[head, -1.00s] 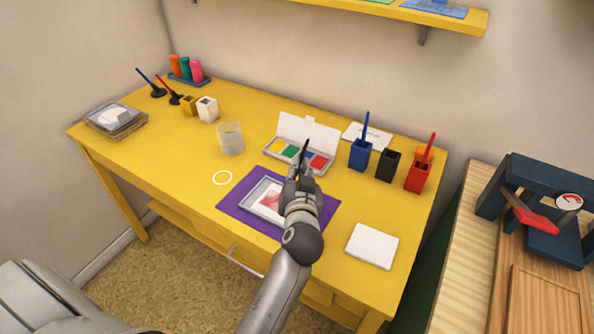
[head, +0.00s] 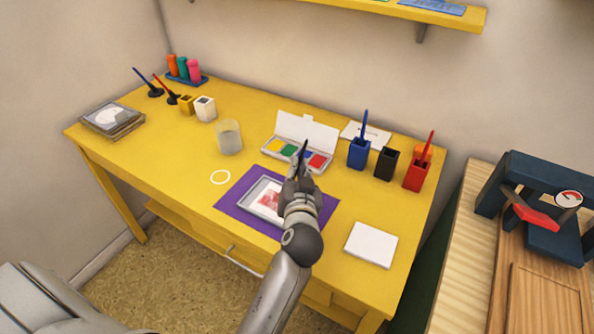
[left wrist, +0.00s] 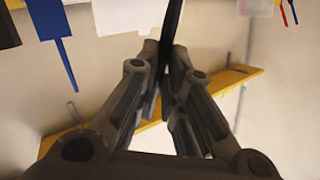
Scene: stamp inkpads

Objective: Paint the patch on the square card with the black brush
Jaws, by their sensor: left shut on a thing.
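My left gripper (head: 299,184) is shut on the black brush (head: 304,152), whose dark handle points up above the fingers. The left wrist view shows the fingers (left wrist: 162,85) closed around the dark brush handle (left wrist: 172,30). The square card (head: 266,199), white with a reddish patch, lies in a grey tray (head: 246,206) on a purple mat (head: 232,199). The gripper is over the right part of the tray and hides it there. The brush tip is hidden, so I cannot tell whether it touches the card. My right gripper is not in view.
An open paint box (head: 318,162) lies behind the gripper. A cloudy cup (head: 229,138) stands to its left. Blue (head: 358,155), black (head: 385,165) and red (head: 416,174) holders stand at the right. A white square pad (head: 371,245) lies at front right.

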